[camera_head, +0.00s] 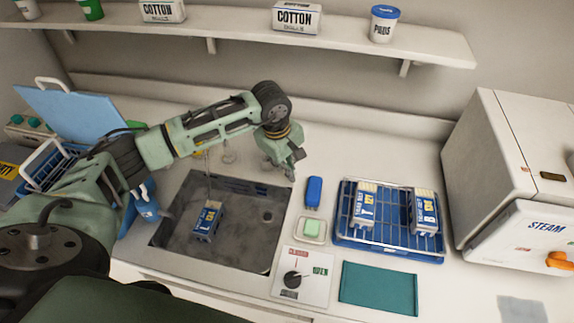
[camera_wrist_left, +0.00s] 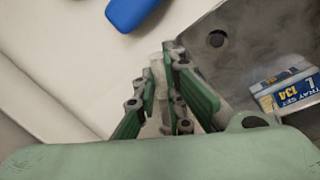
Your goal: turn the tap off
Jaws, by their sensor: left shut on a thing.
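The sink (camera_head: 170,235) is a dark grey basin in the white counter. Part of a pale tap (camera_head: 228,156) shows behind its back edge, partly hidden by my left arm; I cannot tell whether water runs. My left gripper (camera_head: 284,164) is at the sink's back right corner. In the left wrist view its fingers (camera_wrist_left: 166,95) are closed around a pale, narrow piece (camera_wrist_left: 157,66), mostly hidden, which I cannot identify surely; it may be a tap part. A panel with a black knob (camera_head: 291,279) and red and green lettering, the green reading OPEN, is at the counter's front. My right gripper is out of view.
A blue and white box (camera_head: 207,221) lies in the sink. A blue object (camera_head: 314,191) and a green soap block (camera_head: 312,229) are right of it. A blue rack (camera_head: 390,238) holds two boxes. A white steam unit (camera_head: 500,165) stands at right.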

